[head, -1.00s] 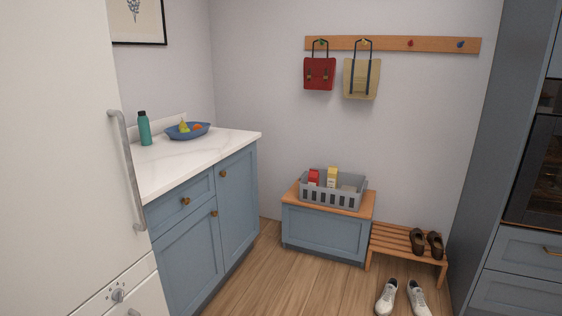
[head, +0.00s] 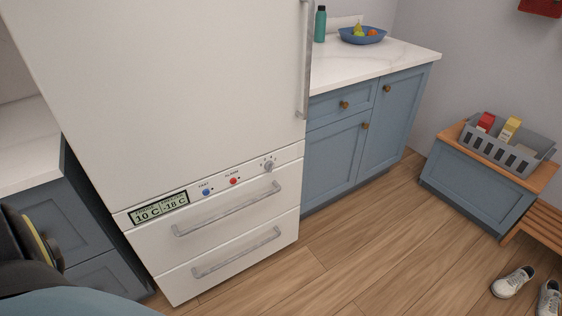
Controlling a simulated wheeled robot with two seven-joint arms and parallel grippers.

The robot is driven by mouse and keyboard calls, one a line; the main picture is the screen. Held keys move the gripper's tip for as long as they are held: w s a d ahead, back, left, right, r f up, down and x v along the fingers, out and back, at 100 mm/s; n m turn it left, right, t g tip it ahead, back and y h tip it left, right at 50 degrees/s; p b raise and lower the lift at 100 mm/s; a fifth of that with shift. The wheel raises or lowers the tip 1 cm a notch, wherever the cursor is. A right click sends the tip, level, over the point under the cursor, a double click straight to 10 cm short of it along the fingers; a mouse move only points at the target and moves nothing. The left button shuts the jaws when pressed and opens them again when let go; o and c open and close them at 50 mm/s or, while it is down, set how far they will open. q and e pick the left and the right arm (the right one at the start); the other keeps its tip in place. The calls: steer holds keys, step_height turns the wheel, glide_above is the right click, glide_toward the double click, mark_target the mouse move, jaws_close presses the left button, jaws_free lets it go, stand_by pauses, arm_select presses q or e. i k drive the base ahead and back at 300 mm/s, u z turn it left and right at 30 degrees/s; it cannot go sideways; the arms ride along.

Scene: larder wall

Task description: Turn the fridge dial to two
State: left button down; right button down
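The white fridge (head: 170,90) stands at the left of the head view, its tall upper door shut. On the panel strip below that door, the grey fridge dial (head: 269,166) sits at the right end with small marks around it. The marks are too small to read. Left of the dial are a red button (head: 234,181), a blue button (head: 206,192) and a display (head: 158,207) reading 10 C and -18 C. Neither of my grippers shows in the head view.
Two drawer handles (head: 228,210) stick out below the panel, and a long door handle (head: 306,70) above right. Blue cabinets (head: 335,158) adjoin the fridge on the right. The wooden floor (head: 345,255) in front is clear; white shoes (head: 513,282) lie far right.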

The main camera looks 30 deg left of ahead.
mark_target(269, 165)
steer(key=u, duration=2.25)
steer(key=i, duration=0.1)
steer(key=z, duration=0.55)
